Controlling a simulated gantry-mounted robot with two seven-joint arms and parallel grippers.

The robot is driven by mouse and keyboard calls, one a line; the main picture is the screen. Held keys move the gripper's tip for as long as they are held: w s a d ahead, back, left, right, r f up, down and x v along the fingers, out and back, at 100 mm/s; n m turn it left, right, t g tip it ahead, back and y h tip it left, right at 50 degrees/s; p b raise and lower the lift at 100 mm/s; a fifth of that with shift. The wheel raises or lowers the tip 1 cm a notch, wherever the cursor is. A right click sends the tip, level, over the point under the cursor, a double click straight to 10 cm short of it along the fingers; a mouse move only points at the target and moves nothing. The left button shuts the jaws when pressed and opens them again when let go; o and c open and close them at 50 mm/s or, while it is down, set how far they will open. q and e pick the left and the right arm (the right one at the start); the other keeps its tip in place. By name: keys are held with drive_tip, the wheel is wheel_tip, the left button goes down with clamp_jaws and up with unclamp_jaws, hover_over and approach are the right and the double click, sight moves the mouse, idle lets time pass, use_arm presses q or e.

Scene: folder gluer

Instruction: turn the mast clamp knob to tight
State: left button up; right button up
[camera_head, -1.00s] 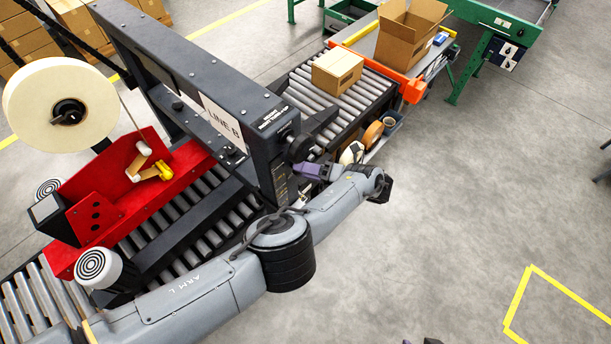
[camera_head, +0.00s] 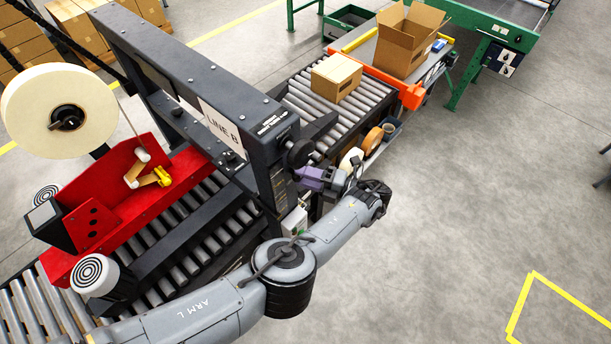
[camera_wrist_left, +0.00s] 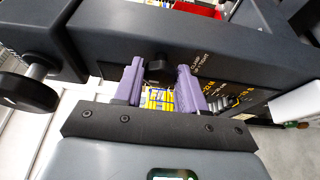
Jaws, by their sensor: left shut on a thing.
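The mast clamp knob (camera_wrist_left: 158,68) is small and black and sits on the dark mast face in the left wrist view, beside white lettering that includes "CLAMP" and "TIGHT". My left gripper (camera_wrist_left: 160,75) has its purple fingers on either side of the knob and is shut on it. In the head view my left gripper (camera_head: 304,177) is at the side of the dark mast head, just below a black round handwheel (camera_head: 300,153). The clamp knob cannot be made out there. My right gripper is not in view.
The black handwheel (camera_wrist_left: 28,85) stands out close to the left of my gripper in the left wrist view. A pale box (camera_wrist_left: 297,104) is at the right. Tape rolls (camera_head: 373,138) lie beyond my wrist. Open floor (camera_head: 460,220) is at the right.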

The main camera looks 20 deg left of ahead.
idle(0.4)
use_arm(q)
drive_tip(key=o, duration=1)
